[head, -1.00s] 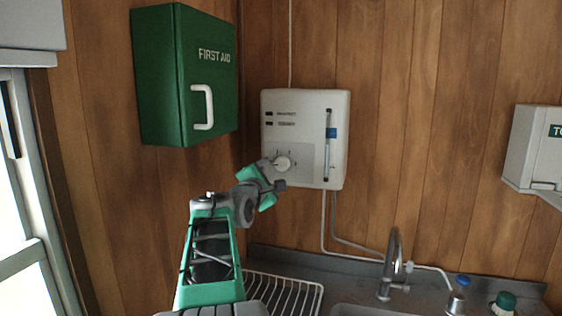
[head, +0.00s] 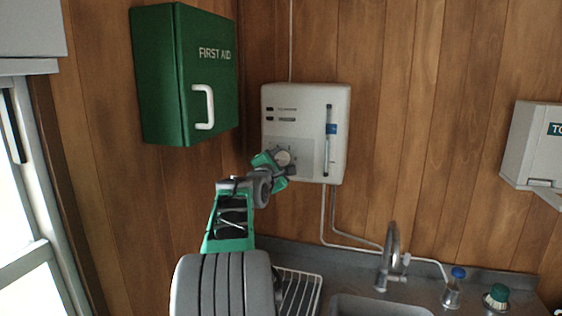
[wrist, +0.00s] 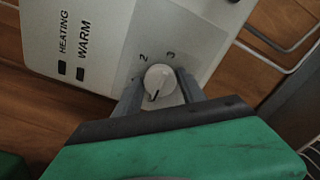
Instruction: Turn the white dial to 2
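The white dial (wrist: 160,80) is a round knob on the front of the white wall heater (head: 340,105). My gripper (wrist: 159,84) is at the heater, with one grey finger on each side of the dial. Narrow gaps seem to show between fingers and knob, so it looks open; contact is hard to tell.
A green first aid cabinet (head: 185,80) hangs left of the heater. Below are a wire rack (head: 302,290), a tap (head: 391,250) and a sink (head: 375,305). A white dispenser (head: 530,145) is on the right wall. Pipes run down from the heater.

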